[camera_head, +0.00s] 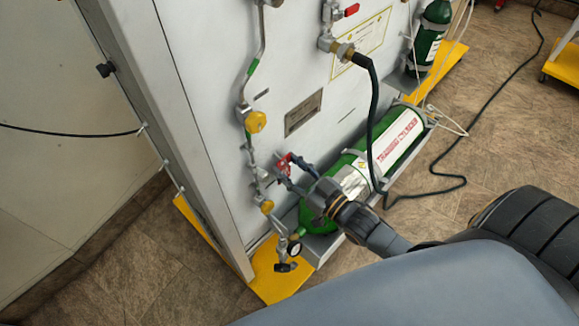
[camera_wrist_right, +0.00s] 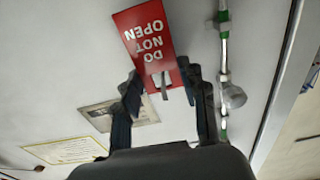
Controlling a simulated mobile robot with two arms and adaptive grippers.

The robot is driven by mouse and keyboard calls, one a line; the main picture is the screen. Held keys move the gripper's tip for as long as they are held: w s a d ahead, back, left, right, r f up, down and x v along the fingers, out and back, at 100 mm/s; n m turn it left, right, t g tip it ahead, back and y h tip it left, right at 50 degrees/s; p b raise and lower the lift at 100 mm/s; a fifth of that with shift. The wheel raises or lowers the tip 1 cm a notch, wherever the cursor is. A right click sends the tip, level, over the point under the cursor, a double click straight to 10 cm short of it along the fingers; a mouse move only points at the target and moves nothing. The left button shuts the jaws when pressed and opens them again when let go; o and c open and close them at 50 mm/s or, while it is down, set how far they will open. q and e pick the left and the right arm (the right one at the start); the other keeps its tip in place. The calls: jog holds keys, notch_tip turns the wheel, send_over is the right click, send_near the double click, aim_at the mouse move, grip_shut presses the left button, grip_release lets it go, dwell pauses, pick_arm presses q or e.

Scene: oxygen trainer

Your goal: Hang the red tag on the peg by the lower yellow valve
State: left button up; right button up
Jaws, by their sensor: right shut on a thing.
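The red tag (camera_wrist_right: 148,42) reads "DO NOT OPEN", upside down in the right wrist view. My right gripper (camera_wrist_right: 160,84) is shut on its end. In the head view, the tag (camera_head: 284,163) is a small red patch at the tips of my right gripper (camera_head: 292,172), in front of the panel. The lower yellow valve (camera_head: 267,206) is on the pipe, below and left of the gripper. The upper yellow valve (camera_head: 256,121) is higher on that pipe. I cannot make out the peg by the lower valve. My left gripper is out of view.
The grey panel (camera_head: 212,90) carries pipes, a nameplate (camera_head: 303,113) and a red-handled valve (camera_head: 350,10). A green cylinder (camera_head: 403,132) lies behind my right arm. A black hose (camera_head: 372,125) crosses to the floor.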

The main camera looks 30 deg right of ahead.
jog(key=o, duration=0.9)
jog(key=shift+s, duration=0.1)
jog(key=v, duration=1.2)
